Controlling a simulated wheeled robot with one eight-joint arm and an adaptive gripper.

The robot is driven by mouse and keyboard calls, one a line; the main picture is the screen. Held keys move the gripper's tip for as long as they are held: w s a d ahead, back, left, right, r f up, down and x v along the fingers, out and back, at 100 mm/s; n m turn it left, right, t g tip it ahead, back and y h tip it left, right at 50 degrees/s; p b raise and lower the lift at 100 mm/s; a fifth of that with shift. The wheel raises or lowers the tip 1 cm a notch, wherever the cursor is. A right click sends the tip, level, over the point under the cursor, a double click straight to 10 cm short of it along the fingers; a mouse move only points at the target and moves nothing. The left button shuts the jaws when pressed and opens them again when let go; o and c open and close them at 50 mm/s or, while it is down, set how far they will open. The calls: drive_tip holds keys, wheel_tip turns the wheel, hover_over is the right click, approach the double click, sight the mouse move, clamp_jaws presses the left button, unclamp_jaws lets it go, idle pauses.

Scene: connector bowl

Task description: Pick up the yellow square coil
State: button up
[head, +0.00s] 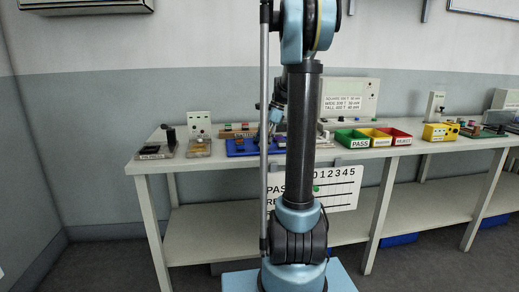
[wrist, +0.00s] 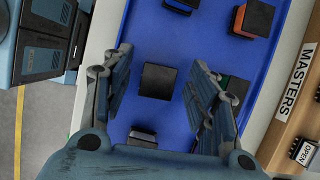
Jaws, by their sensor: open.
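My gripper (wrist: 159,76) is open above a blue tray (wrist: 150,32) in the wrist view. A small block with a square black top (wrist: 158,81) lies between its two fingers, with a gap on each side. Its side colour does not show, so I cannot tell whether it is the yellow square coil. No piece in the tray shows clear yellow. In the head view the blue tray (head: 238,148) stands on the bench, and my arm hides part of it and most of my gripper.
In the tray are an orange-sided black block (wrist: 254,18), a dark block at the top (wrist: 182,5) and another near my palm (wrist: 142,138). A green-edged piece is partly behind the right finger. A wooden MASTERS rack (wrist: 293,90) borders the right. Green, yellow and red bins (head: 352,138) stand along the bench.

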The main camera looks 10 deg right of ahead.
drive_tip(key=c, duration=1.1)
drive_tip(key=shift+r, duration=0.15)
drive_tip(key=shift+c, duration=0.2)
